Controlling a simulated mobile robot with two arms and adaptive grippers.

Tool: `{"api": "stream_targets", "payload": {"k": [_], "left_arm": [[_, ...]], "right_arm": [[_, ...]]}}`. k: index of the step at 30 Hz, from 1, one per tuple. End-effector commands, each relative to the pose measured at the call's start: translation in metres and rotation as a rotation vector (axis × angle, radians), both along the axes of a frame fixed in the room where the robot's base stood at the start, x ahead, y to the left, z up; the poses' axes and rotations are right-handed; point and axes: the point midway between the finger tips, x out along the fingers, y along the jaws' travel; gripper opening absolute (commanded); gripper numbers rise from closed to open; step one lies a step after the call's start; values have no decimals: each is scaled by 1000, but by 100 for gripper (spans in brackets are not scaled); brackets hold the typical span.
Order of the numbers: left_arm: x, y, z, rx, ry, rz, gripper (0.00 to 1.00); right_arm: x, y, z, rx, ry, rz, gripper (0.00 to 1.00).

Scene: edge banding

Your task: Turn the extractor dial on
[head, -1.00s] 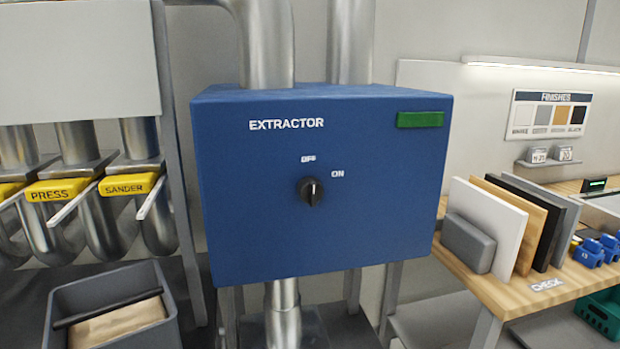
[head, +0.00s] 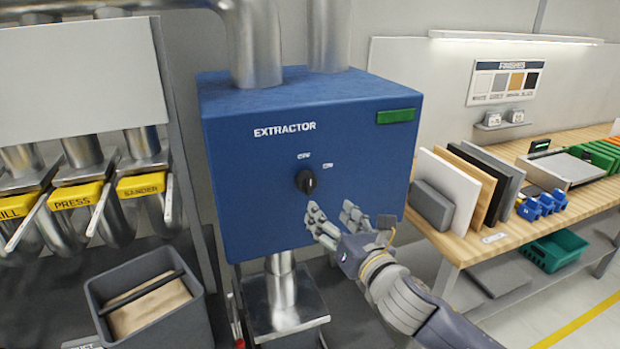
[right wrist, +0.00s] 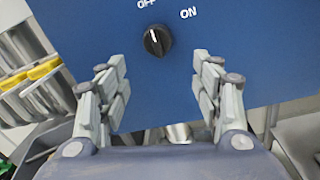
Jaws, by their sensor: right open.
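The blue extractor box (head: 250,190) hangs in the middle of the head view, with a dark green panel (head: 396,117) at its upper right. Its black dial (head: 305,181) sits below the OFF label, and ON is to the upper right. In the right wrist view the dial (right wrist: 157,40) shows a white mark pointing up and slightly left, toward OFF. My right gripper (head: 332,212) is open and empty, just below and right of the dial. In the right wrist view its fingers (right wrist: 160,95) are spread apart with the dial beyond their gap. My left gripper is not in view.
Yellow-tagged levers, PRESS (head: 75,196) and SANDER (head: 141,185), stand at left above a grey bin (head: 150,300). At right a wooden bench (head: 475,240) holds several upright boards (head: 448,185) and blue parts. Metal ducting runs above and below the box.

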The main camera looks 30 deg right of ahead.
Motion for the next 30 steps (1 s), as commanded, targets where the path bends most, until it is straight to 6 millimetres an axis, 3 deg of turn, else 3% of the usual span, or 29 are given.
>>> {"api": "stream_targets", "payload": {"k": [5, 21, 30], "left_arm": [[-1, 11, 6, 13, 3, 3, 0], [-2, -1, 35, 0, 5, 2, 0], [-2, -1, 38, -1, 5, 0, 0]], "right_arm": [[7, 0, 11, -26, -11, 2, 60], [89, -13, 10, -21, -10, 3, 60], [104, -15, 8, -23, -9, 5, 60]]}}
